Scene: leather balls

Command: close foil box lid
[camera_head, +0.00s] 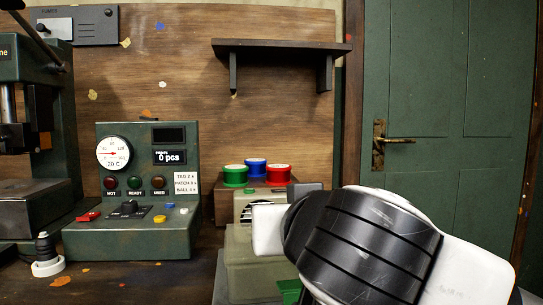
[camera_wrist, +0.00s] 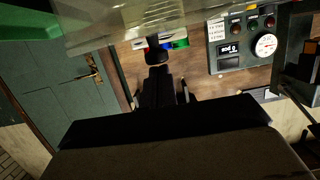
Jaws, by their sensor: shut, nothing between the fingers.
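A pale, see-through box (camera_head: 243,262), which I take for the foil box, stands on the bench left of my arm in the head view. A green piece (camera_head: 290,289) shows at its lower right. Its right side is hidden by my arm, and I cannot tell clearly how its lid stands. In the wrist view, a clear panel (camera_wrist: 150,22) crosses the top, with a green part (camera_wrist: 28,22) at its left. My gripper (camera_wrist: 157,58) is shut and empty, close to this panel; contact cannot be told. In the head view my arm mostly hides it.
A green control machine (camera_head: 130,235) stands left of the box. Green, blue and red tins (camera_head: 255,168) sit on a brown block behind. A press (camera_head: 30,130) stands far left. A wall shelf (camera_head: 280,50) hangs above; a green door (camera_head: 450,110) is right.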

